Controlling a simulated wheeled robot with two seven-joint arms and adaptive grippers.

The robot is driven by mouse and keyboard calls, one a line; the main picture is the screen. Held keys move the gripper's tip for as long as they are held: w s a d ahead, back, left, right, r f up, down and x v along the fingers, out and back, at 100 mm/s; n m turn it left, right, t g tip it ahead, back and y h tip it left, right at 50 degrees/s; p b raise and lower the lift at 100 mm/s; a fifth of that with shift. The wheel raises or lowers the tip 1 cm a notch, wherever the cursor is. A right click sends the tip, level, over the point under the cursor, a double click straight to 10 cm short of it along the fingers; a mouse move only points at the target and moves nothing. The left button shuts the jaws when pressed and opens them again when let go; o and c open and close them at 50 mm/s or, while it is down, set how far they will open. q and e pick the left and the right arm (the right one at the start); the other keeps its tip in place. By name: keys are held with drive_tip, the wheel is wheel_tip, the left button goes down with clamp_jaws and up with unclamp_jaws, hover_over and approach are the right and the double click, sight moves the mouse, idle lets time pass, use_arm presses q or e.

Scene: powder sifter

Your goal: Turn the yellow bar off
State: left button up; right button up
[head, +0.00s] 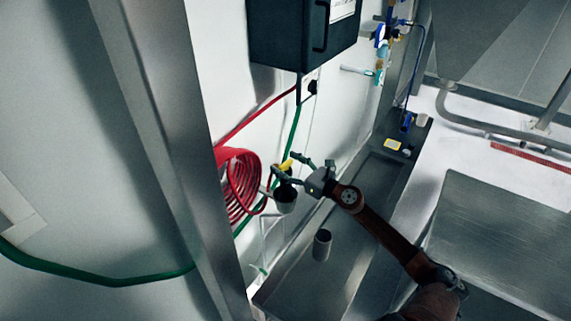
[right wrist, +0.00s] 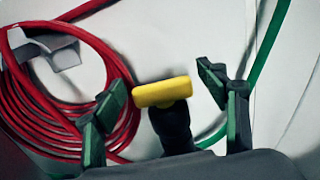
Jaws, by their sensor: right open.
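The yellow bar (right wrist: 162,92) shows in the right wrist view, on top of a dark stem or valve body (right wrist: 173,128). It lies nearly level in that picture, between the two fingers of my right gripper (right wrist: 168,100). The fingers are apart, with a gap on each side of the bar. In the head view the yellow bar (head: 286,165) is small and sits by the wall, and my right gripper (head: 292,165) is open around it or close beside it. I cannot tell whether a finger touches it. My left gripper is not in view.
A coiled red hose (head: 238,185) hangs on the wall to the left. A green hose (head: 296,125) runs beside the gripper. Another cup (head: 322,245) stands in the metal trough. A dark box (head: 290,40) is above.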

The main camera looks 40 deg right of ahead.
drive_tip(key=s+d, duration=0.2)
drive_tip(key=s, duration=0.9)
drive_tip(key=shift+s, duration=0.3)
drive_tip(key=shift+f, duration=0.1)
